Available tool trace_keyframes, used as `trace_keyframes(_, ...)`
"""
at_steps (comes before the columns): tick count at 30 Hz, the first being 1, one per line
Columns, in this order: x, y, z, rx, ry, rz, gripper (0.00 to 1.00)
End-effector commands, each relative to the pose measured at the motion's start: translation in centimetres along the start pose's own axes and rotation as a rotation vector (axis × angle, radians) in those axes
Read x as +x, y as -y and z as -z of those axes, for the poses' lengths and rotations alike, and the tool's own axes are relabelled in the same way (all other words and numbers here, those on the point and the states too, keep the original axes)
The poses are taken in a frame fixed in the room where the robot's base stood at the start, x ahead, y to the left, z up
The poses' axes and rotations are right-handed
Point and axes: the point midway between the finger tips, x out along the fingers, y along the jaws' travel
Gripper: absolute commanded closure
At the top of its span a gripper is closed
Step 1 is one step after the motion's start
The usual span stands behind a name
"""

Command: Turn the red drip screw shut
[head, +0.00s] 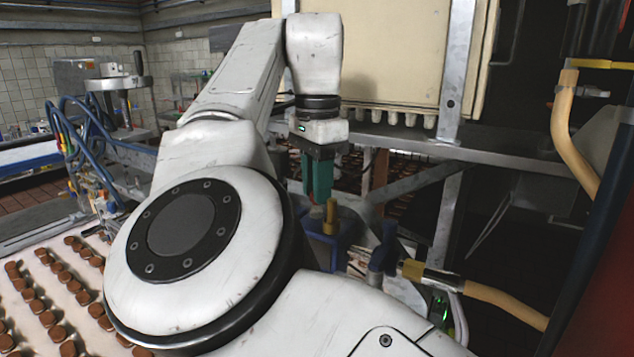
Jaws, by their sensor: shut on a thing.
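My gripper (318,197), with teal fingers, points down near the middle of the head view. It is shut, with its fingertips just above or beside an upright brass fitting (331,215). The fitting stands on a blue bracket or valve body (326,246). The red drip screw does not show clearly; the fingers seem to cover it where they are closed. I cannot tell how far the screw is turned.
A blue handle (384,250) and a brass hose fitting (428,275) sit right of the valve body. Tan hoses (572,140) run at the right. A metal frame (450,150) stands behind. Rows of brown pieces lie on a pale belt (60,265) at the lower left.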

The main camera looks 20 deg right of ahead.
Motion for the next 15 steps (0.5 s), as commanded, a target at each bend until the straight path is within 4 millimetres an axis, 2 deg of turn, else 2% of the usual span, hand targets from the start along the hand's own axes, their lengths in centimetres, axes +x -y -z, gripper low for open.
trace_keyframes(15,-0.29,0.09,-0.06,0.4,-0.001,0.007,1.0)
